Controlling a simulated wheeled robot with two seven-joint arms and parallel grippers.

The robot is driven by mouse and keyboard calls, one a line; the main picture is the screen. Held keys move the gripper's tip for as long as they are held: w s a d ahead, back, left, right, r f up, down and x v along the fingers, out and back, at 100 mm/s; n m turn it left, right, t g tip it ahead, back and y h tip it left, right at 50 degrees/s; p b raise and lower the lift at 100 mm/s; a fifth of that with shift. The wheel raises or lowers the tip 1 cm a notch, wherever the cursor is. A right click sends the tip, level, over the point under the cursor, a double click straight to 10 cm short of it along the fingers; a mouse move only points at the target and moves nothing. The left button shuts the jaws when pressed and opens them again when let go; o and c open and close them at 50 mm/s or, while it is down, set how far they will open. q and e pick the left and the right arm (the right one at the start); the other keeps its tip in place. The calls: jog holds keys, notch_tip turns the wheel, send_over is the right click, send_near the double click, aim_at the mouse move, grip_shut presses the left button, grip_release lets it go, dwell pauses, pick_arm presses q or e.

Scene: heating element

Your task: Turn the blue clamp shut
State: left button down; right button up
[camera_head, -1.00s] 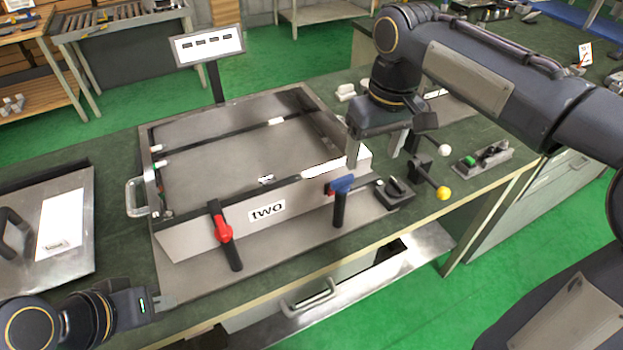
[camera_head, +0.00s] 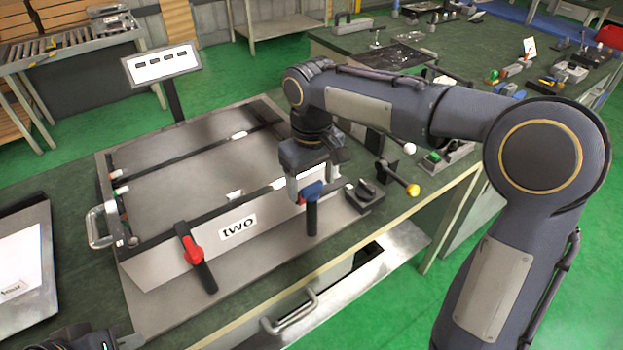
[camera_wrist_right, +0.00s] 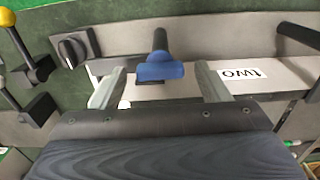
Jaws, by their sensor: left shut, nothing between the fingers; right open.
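The blue clamp (camera_head: 312,192) sits at the right end of the front plate of the metal fixture, its dark handle hanging down. In the right wrist view the blue clamp (camera_wrist_right: 158,68) lies between the two spread fingers, with a gap on each side. My right gripper (camera_head: 306,192) is open right at the clamp, partly hiding it; it also shows in the right wrist view (camera_wrist_right: 160,82). My left gripper (camera_head: 128,341) is at the bottom left edge, shut and empty, mostly out of frame. The red clamp (camera_head: 192,250) is at the left of the front plate.
A black rotary knob (camera_head: 366,190) sits just right of the blue clamp. Levers with a yellow ball (camera_head: 412,190) and a white ball (camera_head: 409,148) stand further right. A sign (camera_head: 160,64) stands behind the fixture. An open drawer (camera_head: 380,262) juts out below.

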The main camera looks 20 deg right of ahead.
jog(key=c, duration=1.4)
